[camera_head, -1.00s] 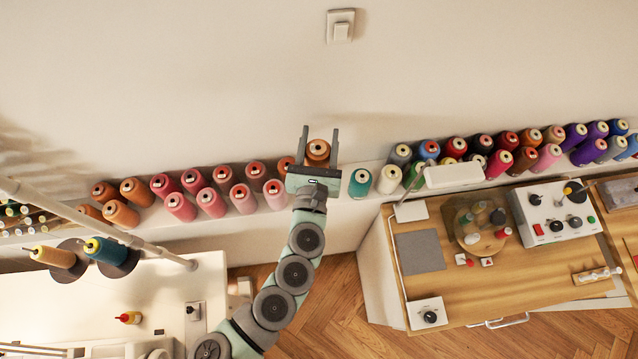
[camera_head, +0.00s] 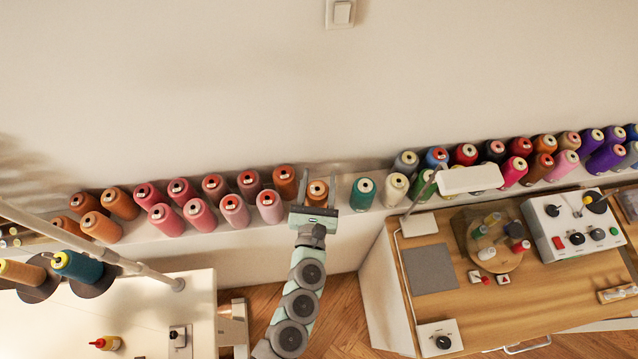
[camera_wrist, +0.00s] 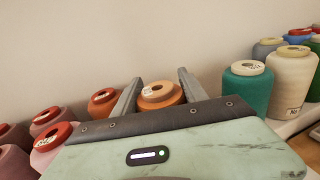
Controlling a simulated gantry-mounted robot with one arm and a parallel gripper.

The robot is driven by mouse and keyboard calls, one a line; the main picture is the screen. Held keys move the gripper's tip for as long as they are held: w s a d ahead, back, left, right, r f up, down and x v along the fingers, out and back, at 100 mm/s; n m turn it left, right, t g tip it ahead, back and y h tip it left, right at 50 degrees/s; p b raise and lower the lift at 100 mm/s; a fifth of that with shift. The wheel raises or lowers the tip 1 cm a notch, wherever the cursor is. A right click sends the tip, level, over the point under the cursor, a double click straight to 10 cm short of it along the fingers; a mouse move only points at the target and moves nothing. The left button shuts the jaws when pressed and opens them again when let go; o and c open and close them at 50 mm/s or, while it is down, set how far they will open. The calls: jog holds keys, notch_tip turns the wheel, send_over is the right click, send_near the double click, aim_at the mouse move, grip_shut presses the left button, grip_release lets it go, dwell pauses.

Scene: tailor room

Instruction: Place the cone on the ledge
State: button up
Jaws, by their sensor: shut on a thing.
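An orange thread cone (camera_head: 318,191) with a pale orange top is between the fingers of my gripper (camera_head: 318,188) at the white ledge (camera_head: 342,224) along the wall. In the wrist view the cone (camera_wrist: 160,95) stands upright between the two grey fingers (camera_wrist: 156,96), its lower part hidden behind my gripper body. My gripper is shut on it. The cone is in the gap between an orange cone with a red top (camera_head: 285,182) on its left and a teal cone (camera_head: 363,193) on its right. I cannot tell whether its base touches the ledge.
Pink and red cones (camera_head: 234,211) stand in rows to the left; a cream cone (camera_head: 394,189) and many coloured cones stand to the right. A white lamp head (camera_head: 470,180) overhangs the ledge at right. A wooden worktable (camera_head: 460,300) and a white table (camera_head: 140,310) flank my arm.

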jog(key=shift+f, duration=0.3)
jog(key=shift+f, duration=0.15)
jog(key=o, duration=1.5)
